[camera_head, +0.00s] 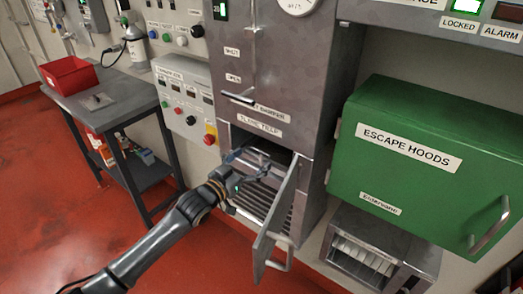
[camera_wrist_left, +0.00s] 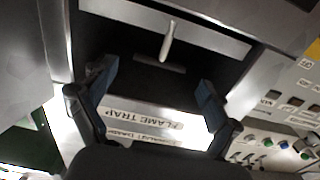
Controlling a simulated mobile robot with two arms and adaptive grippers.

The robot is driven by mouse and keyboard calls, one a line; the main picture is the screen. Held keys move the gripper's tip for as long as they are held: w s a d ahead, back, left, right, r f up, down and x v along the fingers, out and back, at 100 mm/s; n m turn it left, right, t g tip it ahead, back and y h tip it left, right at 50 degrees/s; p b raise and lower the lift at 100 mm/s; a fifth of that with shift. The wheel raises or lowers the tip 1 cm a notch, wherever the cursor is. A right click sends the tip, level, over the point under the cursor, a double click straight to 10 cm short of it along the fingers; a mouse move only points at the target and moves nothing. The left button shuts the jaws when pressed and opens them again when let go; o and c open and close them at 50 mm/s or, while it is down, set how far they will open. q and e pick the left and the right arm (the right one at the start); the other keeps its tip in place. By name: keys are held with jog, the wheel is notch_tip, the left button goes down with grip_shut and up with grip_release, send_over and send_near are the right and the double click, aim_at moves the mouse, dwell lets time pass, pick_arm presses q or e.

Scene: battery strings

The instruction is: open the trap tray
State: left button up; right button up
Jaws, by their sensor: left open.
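The grey cabinet has a compartment (camera_head: 277,152) under its flame trap label (camera_head: 259,124). Its hinged door (camera_head: 279,208) stands open, swung out to the right. In the left wrist view, which is upside down, a pale tray front (camera_wrist_left: 205,34) with a bar handle (camera_wrist_left: 168,40) shows in the dark opening. My left gripper (camera_head: 246,168) is at the opening, left of the open door. In the wrist view, its two fingers (camera_wrist_left: 156,88) are spread, with nothing between them; the handle lies beyond the fingertips. My right gripper is not in view.
A green escape hoods box (camera_head: 405,160) juts out right of the cabinet, above a grey metal unit (camera_head: 378,250). A control panel (camera_head: 188,98) is at left. A table (camera_head: 112,98) with a red bin (camera_head: 68,75) stands farther left. Red floor (camera_head: 40,180) is clear at left.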

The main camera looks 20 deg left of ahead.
aim_at(261, 152)
pick_arm(q)
jog(key=x, duration=0.5)
jog(key=shift+s, duration=0.1)
